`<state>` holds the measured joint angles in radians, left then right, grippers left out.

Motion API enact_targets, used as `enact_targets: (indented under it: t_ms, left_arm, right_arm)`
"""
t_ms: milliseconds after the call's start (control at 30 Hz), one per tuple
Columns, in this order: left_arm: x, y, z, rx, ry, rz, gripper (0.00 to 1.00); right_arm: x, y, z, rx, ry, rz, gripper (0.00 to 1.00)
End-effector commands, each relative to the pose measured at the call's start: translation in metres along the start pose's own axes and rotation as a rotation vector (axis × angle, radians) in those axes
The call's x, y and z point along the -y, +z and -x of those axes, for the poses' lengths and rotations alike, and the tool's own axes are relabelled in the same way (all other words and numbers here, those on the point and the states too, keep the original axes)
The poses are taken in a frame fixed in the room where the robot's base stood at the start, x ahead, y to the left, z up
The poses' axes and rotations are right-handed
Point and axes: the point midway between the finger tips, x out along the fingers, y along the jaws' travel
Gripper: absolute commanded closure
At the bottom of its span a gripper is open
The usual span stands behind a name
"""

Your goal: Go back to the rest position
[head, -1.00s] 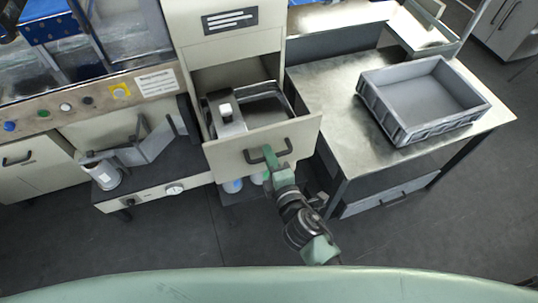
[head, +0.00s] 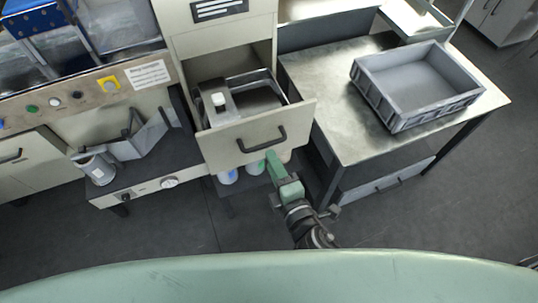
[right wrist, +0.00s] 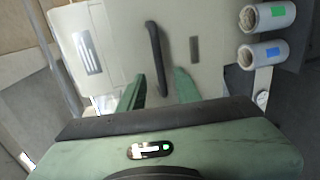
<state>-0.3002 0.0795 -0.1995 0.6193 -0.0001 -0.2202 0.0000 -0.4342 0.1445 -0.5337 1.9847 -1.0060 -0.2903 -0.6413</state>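My right gripper (head: 273,160) is just in front of and below the dark handle (head: 262,140) of a pulled-out cream drawer (head: 225,150). In the right wrist view the two green fingers (right wrist: 158,85) stand apart, with nothing held between them. The drawer handle (right wrist: 158,58) appears beyond and between the fingertips, and the gripper looks clear of it. My left gripper is not in view.
The open drawer holds a metal tray and a white-capped container (head: 218,101). A grey crate (head: 400,122) stands on the steel table (head: 325,95) at right. Grey floor (head: 440,210) is free in front.

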Motion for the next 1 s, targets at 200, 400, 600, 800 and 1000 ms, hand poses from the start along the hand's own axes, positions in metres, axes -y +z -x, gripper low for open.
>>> enact_targets:
  t_ms: [200, 400, 600, 800, 1000]
  left_arm:
    - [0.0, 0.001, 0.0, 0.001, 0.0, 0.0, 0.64]
    - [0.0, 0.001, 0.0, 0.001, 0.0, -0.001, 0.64]
    - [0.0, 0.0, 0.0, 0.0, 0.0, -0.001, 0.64]
    - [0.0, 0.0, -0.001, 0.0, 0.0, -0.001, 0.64]
    - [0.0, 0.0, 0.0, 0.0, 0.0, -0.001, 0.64]
  right_arm:
    - [-0.001, 0.0, 0.003, 0.0, 0.001, 0.0, 0.67]
    - [-0.001, 0.0, 0.003, 0.0, 0.001, 0.0, 0.67]
    - [0.002, 0.0, 0.003, 0.0, -0.003, -0.003, 0.67]
    - [0.068, 0.009, -0.004, 0.015, -0.131, -0.113, 0.67]
    - [0.213, 0.037, 0.011, 0.118, -0.405, -0.399, 0.67]
